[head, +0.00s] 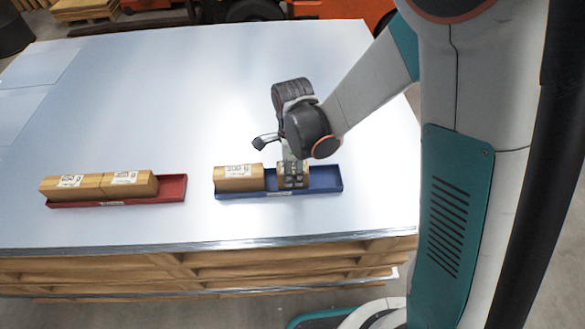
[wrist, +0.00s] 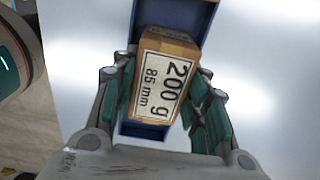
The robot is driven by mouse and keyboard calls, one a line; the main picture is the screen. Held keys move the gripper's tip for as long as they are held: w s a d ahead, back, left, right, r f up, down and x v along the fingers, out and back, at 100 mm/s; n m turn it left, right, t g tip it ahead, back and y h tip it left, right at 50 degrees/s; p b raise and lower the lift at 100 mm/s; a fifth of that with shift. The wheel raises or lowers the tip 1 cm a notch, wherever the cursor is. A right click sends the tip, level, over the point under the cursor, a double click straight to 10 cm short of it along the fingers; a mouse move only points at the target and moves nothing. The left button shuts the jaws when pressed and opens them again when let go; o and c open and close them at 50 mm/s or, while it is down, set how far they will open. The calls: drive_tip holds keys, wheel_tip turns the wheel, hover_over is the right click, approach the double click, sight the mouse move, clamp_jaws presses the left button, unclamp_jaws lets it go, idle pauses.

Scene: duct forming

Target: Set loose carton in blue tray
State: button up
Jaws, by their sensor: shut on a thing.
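The blue tray (head: 325,181) lies on the pale metal sheet, right of centre in the head view. One brown carton (head: 239,178) sits in its left end. My gripper (head: 293,176) reaches down over the tray and is shut on a second carton, just right of the first. In the wrist view this held carton (wrist: 165,85) shows a label reading 200 g, 85 mm, between the gripper's fingers (wrist: 163,98). The blue tray (wrist: 190,14) shows under and beyond it. I cannot tell whether the held carton touches the tray floor.
A red tray (head: 172,188) with two cartons (head: 98,184) lies to the left on the same sheet (head: 150,110). The sheet is clear between the trays and behind them. Its front edge is close to both trays. A wooden pallet stack and an orange machine stand beyond the far edge.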

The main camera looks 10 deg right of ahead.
drive_tip(key=o, duration=1.5)
wheel_tip(320, 180, up, 12)
drive_tip(key=shift+r, duration=0.1)
drive_tip(key=shift+d, duration=0.1)
drive_tip(key=s+d+r+n+t, duration=0.2)
drive_tip(key=s+d+r+n, duration=0.1)
drive_tip(key=n, duration=0.3)
drive_tip(key=s+d+r+n+t, duration=0.2)
drive_tip(key=s+d+r+n, duration=0.1)
drive_tip(key=s+d+n, duration=0.2)
drive_tip(key=s+d+r+n+t, duration=0.3)
drive_tip(key=s+d+n, duration=0.2)
drive_tip(key=d+n, duration=0.1)
drive_tip(key=shift+r+n, duration=0.35)
drive_tip(key=shift+n, duration=0.35)
